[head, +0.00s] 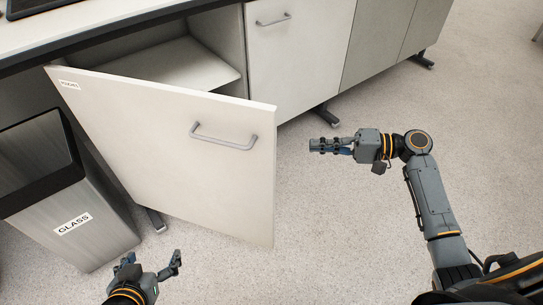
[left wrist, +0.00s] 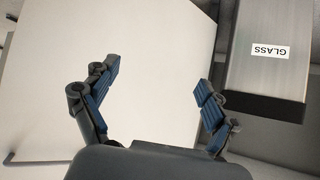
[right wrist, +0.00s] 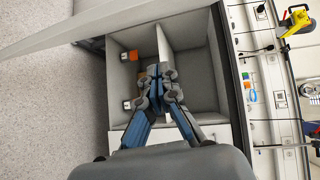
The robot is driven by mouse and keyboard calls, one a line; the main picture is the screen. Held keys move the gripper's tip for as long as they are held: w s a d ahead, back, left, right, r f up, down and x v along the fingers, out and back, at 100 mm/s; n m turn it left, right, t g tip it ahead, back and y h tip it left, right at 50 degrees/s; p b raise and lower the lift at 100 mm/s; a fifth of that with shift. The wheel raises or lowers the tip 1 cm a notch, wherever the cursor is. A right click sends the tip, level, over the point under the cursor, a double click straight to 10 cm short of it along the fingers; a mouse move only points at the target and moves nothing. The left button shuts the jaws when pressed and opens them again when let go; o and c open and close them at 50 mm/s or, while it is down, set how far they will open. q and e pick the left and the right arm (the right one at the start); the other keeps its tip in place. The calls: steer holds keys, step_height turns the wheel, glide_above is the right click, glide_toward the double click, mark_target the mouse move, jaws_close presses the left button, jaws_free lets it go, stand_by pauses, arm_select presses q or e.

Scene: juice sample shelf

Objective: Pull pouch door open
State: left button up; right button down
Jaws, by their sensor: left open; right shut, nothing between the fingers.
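The white pouch door (head: 175,140) stands swung out from its cabinet, with a small label at its upper left and a grey bar handle (head: 224,138) near its free edge. My left gripper (head: 153,262) is open and empty in front of the door's lower part, apart from the handle. In the left wrist view the door (left wrist: 150,50) fills the space behind the spread fingers. My right gripper (head: 320,146) is shut and empty, to the right of the door's free edge. In the right wrist view its closed fingers (right wrist: 157,78) show against the open cabinet (right wrist: 190,75).
A grey bin (head: 75,215) labelled GLASS stands left of the door. A closed cabinet door (head: 295,60) is on the right, under the counter (head: 110,20). Small orange and white items (right wrist: 128,55) sit inside the cabinet. Floor to the right is clear.

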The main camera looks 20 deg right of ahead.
arm_select(q)
steer(key=w+d+r+t+h+b, duration=0.1)
steer(key=w+r+t, duration=0.2)
steer(key=r, duration=0.4)
steer(key=shift+d+t+b, duration=0.2)
steer(key=shift+t+b, duration=0.1)
steer(key=shift+t, duration=0.1)
arm_select(e)
steer(key=a+r+y, duration=0.1)
steer(key=a+r, duration=0.2)
steer(key=a, duration=0.8)
steer(key=shift+s+n+g+y, duration=0.15)
steer(key=shift+n+g+y, duration=0.15)
steer(key=shift+y, duration=0.1)
arm_select(q)
steer(key=shift+w, duration=0.1)
arm_select(e)
steer(key=shift+s, duration=0.1)
